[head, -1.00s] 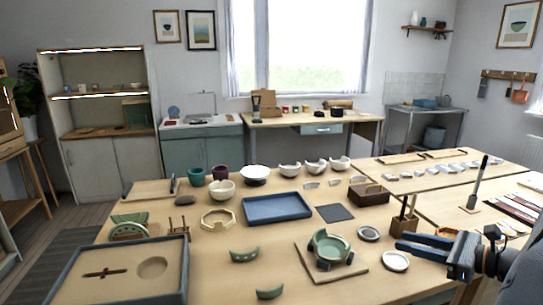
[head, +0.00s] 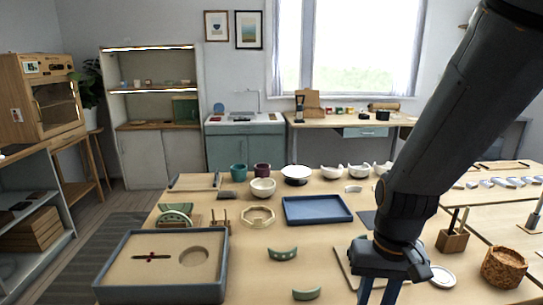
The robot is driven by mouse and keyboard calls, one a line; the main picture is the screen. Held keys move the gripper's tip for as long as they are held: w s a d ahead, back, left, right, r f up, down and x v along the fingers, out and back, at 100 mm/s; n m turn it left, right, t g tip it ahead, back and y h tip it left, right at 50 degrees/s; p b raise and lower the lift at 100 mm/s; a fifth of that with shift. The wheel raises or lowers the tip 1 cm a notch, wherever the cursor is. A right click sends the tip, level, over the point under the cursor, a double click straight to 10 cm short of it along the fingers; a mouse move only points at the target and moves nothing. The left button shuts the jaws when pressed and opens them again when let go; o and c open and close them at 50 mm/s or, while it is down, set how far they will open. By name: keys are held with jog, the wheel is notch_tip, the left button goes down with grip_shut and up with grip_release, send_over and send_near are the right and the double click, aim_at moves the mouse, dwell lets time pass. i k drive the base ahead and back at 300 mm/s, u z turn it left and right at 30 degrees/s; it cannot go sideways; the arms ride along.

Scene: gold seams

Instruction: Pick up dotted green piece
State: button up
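The dotted green piece (head: 282,254) is a small curved shard with pale dots on its face. It lies on the wooden table, left of my gripper. A second green shard (head: 306,293) lies nearer the front edge; I cannot make out dots on it. My gripper (head: 378,292) points down at the lower right, with its two blue fingers apart and nothing seen between them. The fingertips are close to the bottom of the picture. My arm hides most of the wooden board (head: 346,262) behind it and the green bowl that stood there.
A grey-rimmed sand tray (head: 160,293) stands at the front left. A blue tray (head: 318,221), an octagonal frame (head: 257,216) and a cream bowl (head: 262,187) stand farther back. A white disc (head: 443,277) and a cork pot (head: 503,267) are at right. Bare table surrounds the shards.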

aim_at(274, 255)
jog(key=z, duration=0.35)
jog(key=k, duration=0.5)
jog(key=u, duration=0.95)
jog(key=i, duration=1)
jog(key=z, duration=0.05)
